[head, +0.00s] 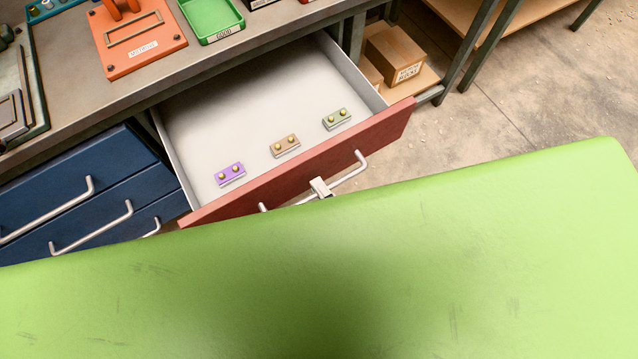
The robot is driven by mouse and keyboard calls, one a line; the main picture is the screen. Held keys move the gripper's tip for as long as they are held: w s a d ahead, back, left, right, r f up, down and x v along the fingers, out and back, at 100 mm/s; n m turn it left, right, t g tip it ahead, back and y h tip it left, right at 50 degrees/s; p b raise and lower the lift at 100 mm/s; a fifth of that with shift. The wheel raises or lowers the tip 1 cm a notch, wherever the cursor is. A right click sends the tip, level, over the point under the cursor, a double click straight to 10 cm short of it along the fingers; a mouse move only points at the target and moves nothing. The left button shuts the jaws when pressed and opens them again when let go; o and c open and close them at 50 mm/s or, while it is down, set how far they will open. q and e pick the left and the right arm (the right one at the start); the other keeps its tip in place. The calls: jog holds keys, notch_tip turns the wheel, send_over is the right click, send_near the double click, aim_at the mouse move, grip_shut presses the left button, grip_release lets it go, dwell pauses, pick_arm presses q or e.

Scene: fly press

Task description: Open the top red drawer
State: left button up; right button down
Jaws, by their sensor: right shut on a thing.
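The top red drawer (385,134) stands pulled out well from under the bench, with its pale inside in plain view. Three small blocks with brass-coloured studs lie in it: a purple one (230,174), a tan one (286,146) and an olive one (337,119). The drawer's silver bar handle (350,173) runs along the front. My right gripper (320,188) is shut on the handle near its middle; only a small pale part of it shows. My left gripper is not in view.
Blue drawers (70,180) with silver handles are at the left, closed. The bench top (80,80) holds an orange plate (135,45) and a green tray (210,18). Cardboard boxes (395,52) sit on a low shelf. Concrete floor (540,95) is clear at the right.

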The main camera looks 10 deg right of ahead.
jog(key=c, duration=2.2)
grip_release()
jog(key=shift+o, duration=0.2)
jog(key=v, duration=1.2)
jog(key=shift+f, duration=0.1)
jog(key=d+f+n+g, duration=0.2)
jog(key=f+n, duration=0.2)
jog(key=f, duration=0.6)
jog(key=d+f+n+g+h, duration=0.15)
jog(key=f+n, duration=0.25)
jog(key=f, duration=0.5)
jog(key=d+f+n+g, duration=0.3)
jog(key=f+n, duration=0.1)
jog(key=f, duration=0.6)
jog(key=s+d+f+n+g+h, duration=0.1)
jog(key=s+d+f+n+g, duration=0.1)
jog(key=s+f, duration=0.4)
jog(key=s+d+f+n+g+h, duration=0.2)
jog(key=s+d+f+g, duration=0.2)
jog(key=s+f, duration=0.3)
notch_tip(320, 180, down, 2)
jog(key=shift+d+f+n+g+p, duration=0.15)
jog(key=shift+n+g+p, duration=0.3)
jog(key=shift+g, duration=0.3)
